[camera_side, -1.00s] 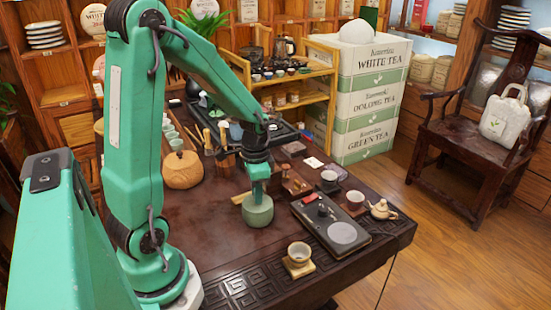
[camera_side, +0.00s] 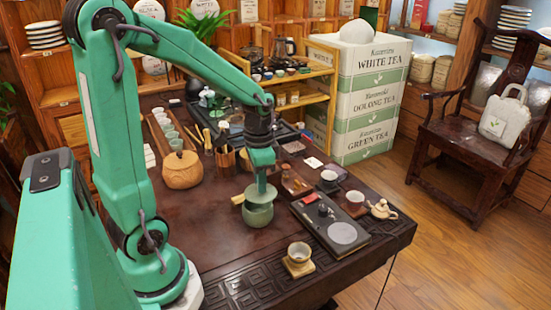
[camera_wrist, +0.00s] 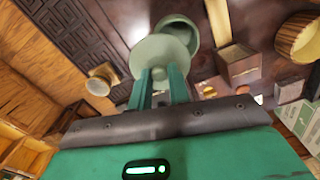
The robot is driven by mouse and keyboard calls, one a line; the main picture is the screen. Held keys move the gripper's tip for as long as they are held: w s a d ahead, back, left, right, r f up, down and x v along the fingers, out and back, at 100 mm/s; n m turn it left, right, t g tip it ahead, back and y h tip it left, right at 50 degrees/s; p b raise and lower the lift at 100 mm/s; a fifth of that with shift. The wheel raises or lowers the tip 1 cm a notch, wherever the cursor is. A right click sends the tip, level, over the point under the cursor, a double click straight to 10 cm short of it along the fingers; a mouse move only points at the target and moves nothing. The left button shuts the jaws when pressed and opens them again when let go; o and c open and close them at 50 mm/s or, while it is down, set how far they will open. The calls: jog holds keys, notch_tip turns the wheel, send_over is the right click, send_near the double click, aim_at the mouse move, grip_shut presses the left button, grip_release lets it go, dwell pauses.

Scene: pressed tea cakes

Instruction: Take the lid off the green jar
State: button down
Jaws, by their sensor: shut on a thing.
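The green jar (camera_side: 258,216) stands upright on the dark table. Its green lid (camera_side: 260,195) is held just above it, and the dark opening of the jar shows under the lid. My gripper (camera_side: 261,183) points down and is shut on the top of the lid. In the wrist view the lid (camera_wrist: 158,56) is a pale green disc at the tips of my gripper (camera_wrist: 160,74). The jar (camera_wrist: 180,28) shows behind it, its mouth uncovered and partly hidden by the lid.
A round wooden pot (camera_side: 183,170) stands to the left. A black tray (camera_side: 328,222) lies right of the jar. A cup on a small wooden stand (camera_side: 299,263) is at the front. The table (camera_side: 205,235) is clear left and front of the jar.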

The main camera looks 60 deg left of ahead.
jog(key=s+d+r, duration=0.1)
jog(key=d+r, duration=0.4)
jog(key=d, duration=0.3)
jog(key=shift+s+d, duration=0.15)
jog(key=shift+d, duration=0.15)
dwell(0.4)
jog(key=s+d+f+n, duration=0.2)
jog(key=d+f+n, duration=0.2)
jog(key=d, duration=0.4)
jog(key=shift+s+d+f, duration=0.35)
jog(key=shift+s+f, duration=0.05)
jog(key=shift+f, duration=0.3)
jog(key=w+a+f, duration=0.1)
jog(key=a+f, duration=0.1)
jog(key=a, duration=0.1)
jog(key=w+a+f, duration=0.2)
jog(key=a, duration=0.2)
jog(key=w+a+f, duration=0.2)
jog(key=a+f, duration=0.1)
jog(key=shift+w+a, duration=0.1)
jog(key=shift+a, duration=0.15)
jog(key=shift+f, duration=2)
jog(key=shift+f, duration=0.15)
